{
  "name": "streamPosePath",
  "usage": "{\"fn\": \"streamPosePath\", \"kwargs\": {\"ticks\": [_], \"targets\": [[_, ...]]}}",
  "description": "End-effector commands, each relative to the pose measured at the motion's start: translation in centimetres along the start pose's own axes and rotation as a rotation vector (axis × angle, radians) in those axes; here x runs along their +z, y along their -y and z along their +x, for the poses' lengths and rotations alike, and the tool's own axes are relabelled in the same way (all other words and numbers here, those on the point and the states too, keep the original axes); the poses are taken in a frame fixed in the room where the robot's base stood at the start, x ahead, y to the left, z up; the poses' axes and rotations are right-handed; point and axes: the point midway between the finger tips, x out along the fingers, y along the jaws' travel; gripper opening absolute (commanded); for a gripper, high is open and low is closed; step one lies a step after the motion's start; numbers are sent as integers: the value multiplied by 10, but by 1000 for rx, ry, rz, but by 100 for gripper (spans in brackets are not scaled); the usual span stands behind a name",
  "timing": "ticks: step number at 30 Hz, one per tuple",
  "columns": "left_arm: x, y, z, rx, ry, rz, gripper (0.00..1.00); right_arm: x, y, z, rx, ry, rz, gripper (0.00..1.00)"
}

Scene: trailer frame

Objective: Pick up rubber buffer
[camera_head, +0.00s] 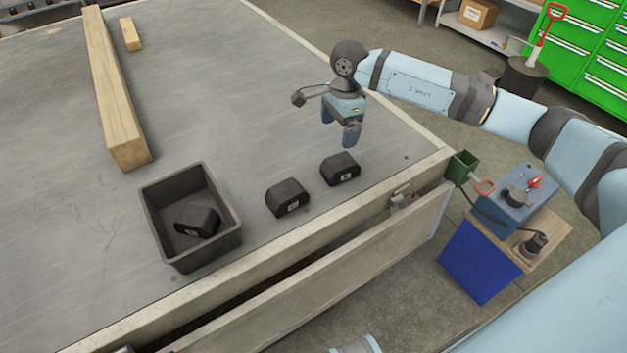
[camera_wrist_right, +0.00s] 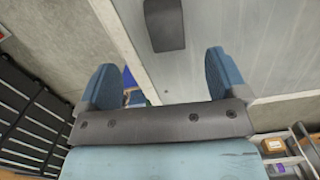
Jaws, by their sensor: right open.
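Two black rubber buffers stand on the grey trailer bed (camera_head: 90,200) near its edge: a left one (camera_head: 287,197) and a right one (camera_head: 340,169). A third black buffer (camera_head: 198,221) lies inside a dark open bin (camera_head: 163,252). My right gripper (camera_head: 338,132) is open and empty, with its blue fingers pointing down above the bed, just behind the right buffer in the head view. In the right wrist view a black buffer (camera_wrist_right: 164,25) shows beyond the open gripper (camera_wrist_right: 160,62), apart from both fingers. My left gripper is not in view.
A long wooden beam (camera_head: 118,100) and a small wood block (camera_head: 131,34) lie on the bed. The bed's middle is clear.

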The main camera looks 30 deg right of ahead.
Motion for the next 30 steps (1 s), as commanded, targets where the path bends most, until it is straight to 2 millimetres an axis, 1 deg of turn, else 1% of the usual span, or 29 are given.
{"fn": "streamPosePath", "kwargs": {"ticks": [1, 3, 5, 8, 12, 15, 18, 25, 30], "targets": [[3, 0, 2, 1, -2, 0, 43, -12, 4, -3, -9, -46, -2, 92], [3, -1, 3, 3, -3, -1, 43, -20, 6, -5, -12, -82, -5, 92], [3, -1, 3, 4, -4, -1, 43, -24, 6, 0, -11, -95, -5, 92], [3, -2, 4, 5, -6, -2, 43, -24, 6, 16, -9, -93, -5, 92], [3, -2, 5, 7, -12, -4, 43, -27, 6, 45, -9, -91, -5, 92], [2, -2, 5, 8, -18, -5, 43, -28, 7, 62, -11, -90, -5, 92], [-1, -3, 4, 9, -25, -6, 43, -28, 7, 72, -11, -89, -5, 92], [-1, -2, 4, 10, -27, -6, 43, -30, 6, 85, -12, -89, -5, 92], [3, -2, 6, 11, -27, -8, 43, -33, 1, 110, -10, -88, -4, 92]]}}
